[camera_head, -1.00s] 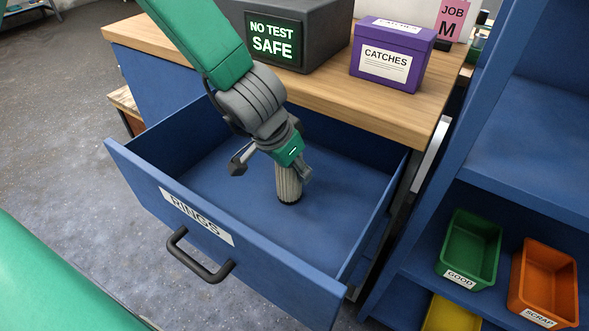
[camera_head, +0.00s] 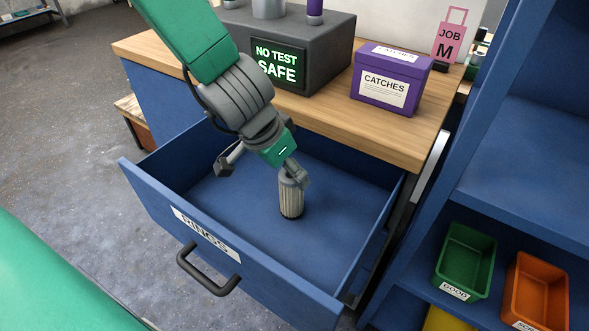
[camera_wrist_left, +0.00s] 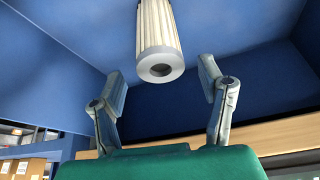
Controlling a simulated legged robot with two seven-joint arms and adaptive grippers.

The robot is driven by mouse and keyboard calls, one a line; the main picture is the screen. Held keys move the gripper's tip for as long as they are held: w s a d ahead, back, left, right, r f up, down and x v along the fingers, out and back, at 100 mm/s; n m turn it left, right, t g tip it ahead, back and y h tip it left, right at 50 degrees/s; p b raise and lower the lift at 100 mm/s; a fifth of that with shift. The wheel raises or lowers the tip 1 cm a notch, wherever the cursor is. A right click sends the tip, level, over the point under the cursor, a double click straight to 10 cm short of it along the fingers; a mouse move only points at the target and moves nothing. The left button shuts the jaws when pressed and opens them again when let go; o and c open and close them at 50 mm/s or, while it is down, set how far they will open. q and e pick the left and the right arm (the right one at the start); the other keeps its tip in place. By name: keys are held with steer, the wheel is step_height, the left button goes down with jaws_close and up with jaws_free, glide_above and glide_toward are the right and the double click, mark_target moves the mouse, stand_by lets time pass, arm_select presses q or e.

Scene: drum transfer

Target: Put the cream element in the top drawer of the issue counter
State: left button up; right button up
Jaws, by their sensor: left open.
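The cream element (camera_head: 291,196), a pleated cylinder with grey end caps, stands upright on the floor of the open blue drawer (camera_head: 335,225), labelled RINGS. My left gripper (camera_head: 262,178) is inside the drawer, open, with its fingers wide apart. In the head view one finger overlaps the top of the element and the other is off to its left. In the left wrist view the element (camera_wrist_left: 157,45) shows beyond and between the spread open fingers (camera_wrist_left: 160,85), with a visible gap on both sides. My right gripper is not in view.
The wooden countertop (camera_head: 330,120) above the drawer carries a dark box with a NO TEST SAFE sign (camera_head: 277,62) and a purple CATCHES box (camera_head: 390,78). A blue shelf at right holds green (camera_head: 465,260) and orange (camera_head: 536,288) bins. The drawer floor around the element is clear.

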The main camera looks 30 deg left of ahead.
arm_select(q)
steer(key=p+v, duration=0.2)
steer(key=v, duration=0.3)
stand_by(0.4)
